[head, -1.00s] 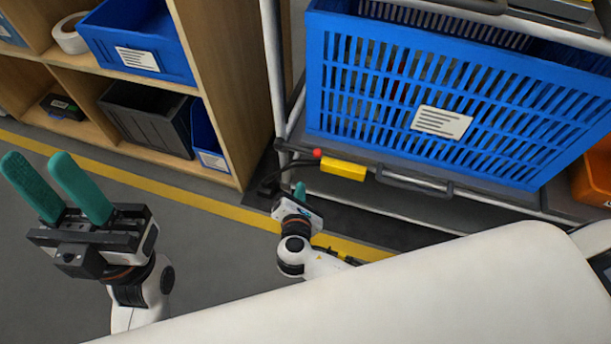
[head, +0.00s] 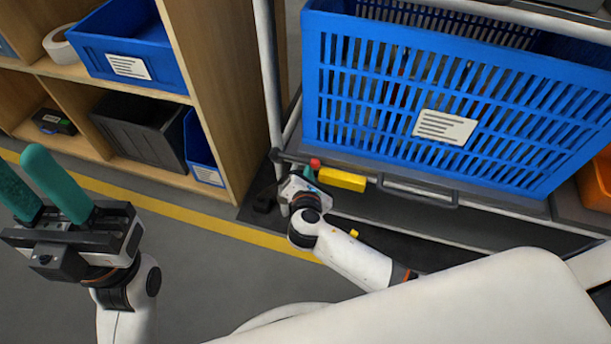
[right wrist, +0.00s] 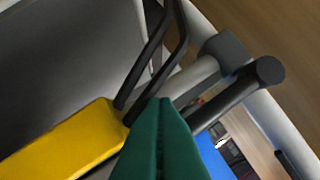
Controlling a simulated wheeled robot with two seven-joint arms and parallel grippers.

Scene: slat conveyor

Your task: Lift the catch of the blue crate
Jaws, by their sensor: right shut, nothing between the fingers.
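The blue crate (head: 312,100) is slatted, with a white label, and stands on a grey cart shelf. Low at its front left is a yellow block (head: 343,179) with a red knob (head: 315,163) at its left end, seemingly the catch. My right gripper (head: 309,174) is shut and empty, just left of the yellow block by the red knob. In the right wrist view its green fingers (right wrist: 160,105) are together, beside the yellow block (right wrist: 65,142) and thin black bars (right wrist: 155,55). Contact cannot be told. My left gripper (head: 38,188) is open and empty at the left.
A black handle (head: 418,192) lies right of the yellow block on the shelf edge. A white cart post (head: 267,70) rises left of the crate. A wooden shelf (head: 212,90) with bins stands at the left. Open floor (head: 200,270) lies in front.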

